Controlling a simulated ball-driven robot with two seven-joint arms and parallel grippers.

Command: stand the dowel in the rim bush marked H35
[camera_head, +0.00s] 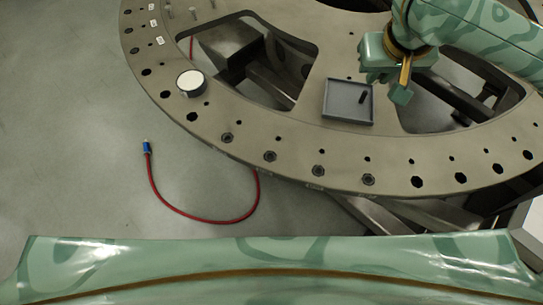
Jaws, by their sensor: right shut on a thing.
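The large grey turret plate (290,110) fills the upper right, with a ring of rim holes. Several near rim holes, such as this one (270,156), seem to hold dark bushes. No marking H35 is legible. My right gripper (386,84) is above the plate, just right of and over the upper edge of a grey tray (340,113). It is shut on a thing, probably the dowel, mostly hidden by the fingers. A short dark peg (363,97) shows in the tray. My left gripper is out of view.
A round white-topped thing (190,82) sits on the plate's left rim. Small grey pins (193,12) stand at the upper left. A red hose (200,216) with a blue end (147,147) lies on the floor. The near rim is clear.

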